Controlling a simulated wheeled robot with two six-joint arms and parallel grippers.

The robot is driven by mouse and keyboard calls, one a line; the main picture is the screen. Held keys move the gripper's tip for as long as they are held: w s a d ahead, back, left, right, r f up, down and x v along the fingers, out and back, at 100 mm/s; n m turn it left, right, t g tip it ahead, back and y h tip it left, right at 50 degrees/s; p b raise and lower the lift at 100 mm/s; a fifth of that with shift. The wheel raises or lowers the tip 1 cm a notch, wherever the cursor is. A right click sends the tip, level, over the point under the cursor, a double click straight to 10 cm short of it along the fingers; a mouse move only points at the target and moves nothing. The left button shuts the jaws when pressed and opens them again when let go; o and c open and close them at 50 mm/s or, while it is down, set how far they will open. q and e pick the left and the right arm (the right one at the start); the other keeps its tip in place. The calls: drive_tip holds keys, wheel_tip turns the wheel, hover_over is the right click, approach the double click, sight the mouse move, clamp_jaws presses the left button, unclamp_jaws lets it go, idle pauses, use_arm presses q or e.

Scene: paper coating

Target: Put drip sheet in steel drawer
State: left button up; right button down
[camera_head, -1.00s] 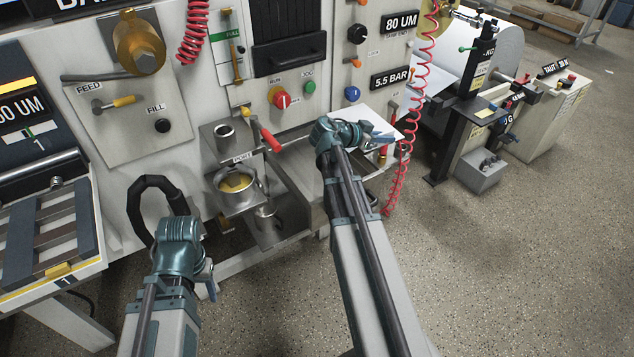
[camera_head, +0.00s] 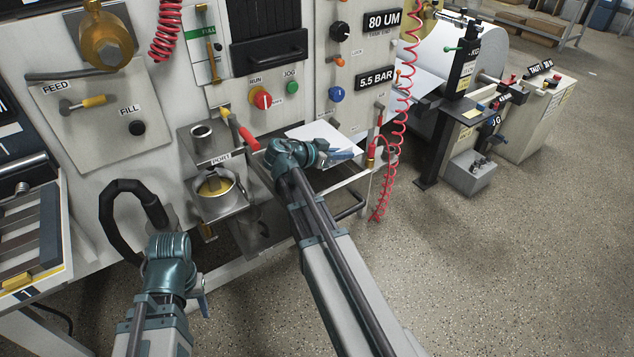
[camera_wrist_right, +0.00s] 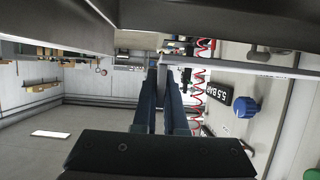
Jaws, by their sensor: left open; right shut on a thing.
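The white drip sheet (camera_head: 312,133) shows flat in the head view, just behind my right gripper and over the steel drawer. My right gripper (camera_head: 342,154) is shut on the sheet; its fingers also show in the right wrist view (camera_wrist_right: 168,95), with a thin pale edge (camera_wrist_right: 245,68) running right from them. The steel drawer (camera_head: 340,181) stands out from the machine under the panel, its handle at the front. The sheet and my arm hide much of its inside, and I cannot tell whether they touch. My left gripper (camera_head: 203,297) is open and empty, low at the left.
A pot with yellow contents (camera_head: 215,190) sits at the port, left of the drawer. A coiled red hose (camera_head: 388,165) hangs just right of the drawer. A black hose (camera_head: 115,220) loops near my left arm.

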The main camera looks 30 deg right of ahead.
hover_over(319, 190)
wheel_tip(319, 190, down, 2)
drive_tip(key=shift+a+f+b, duration=0.1)
drive_tip(key=shift+a+b, duration=0.05)
drive_tip(key=shift+b, duration=0.9)
drive_tip(key=shift+f, duration=0.1)
wheel_tip(319, 190, down, 5)
drive_tip(key=b, duration=0.5)
drive_tip(key=c, duration=1)
unclamp_jaws()
